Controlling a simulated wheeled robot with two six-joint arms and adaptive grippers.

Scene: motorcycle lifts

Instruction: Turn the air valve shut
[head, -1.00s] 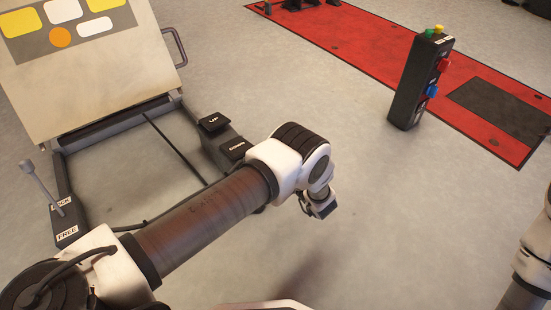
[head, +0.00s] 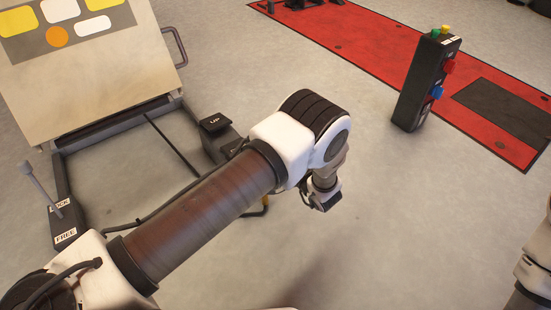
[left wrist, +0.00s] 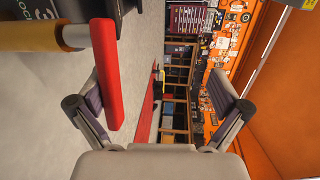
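The air valve's red lever (left wrist: 106,75) stands close up in the left wrist view, beside the left finger and overlapping its tip. It joins a yellow and brass-coloured fitting (left wrist: 35,37) on a dark body with partly visible lettering. My left gripper (left wrist: 155,80) is open, with the lever at the left side of its gap and most of the gap empty. I cannot tell whether the finger touches the lever. My right gripper is out of view.
A black pedal box (head: 216,125) lies behind my left arm, near a tilted panel (head: 90,90) and a lock lever (head: 42,185). A button pendant (head: 425,85) stands by a red lift platform (head: 370,50). The wrist view shows an orange tool wall (left wrist: 228,55). Grey floor is clear right of the arm.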

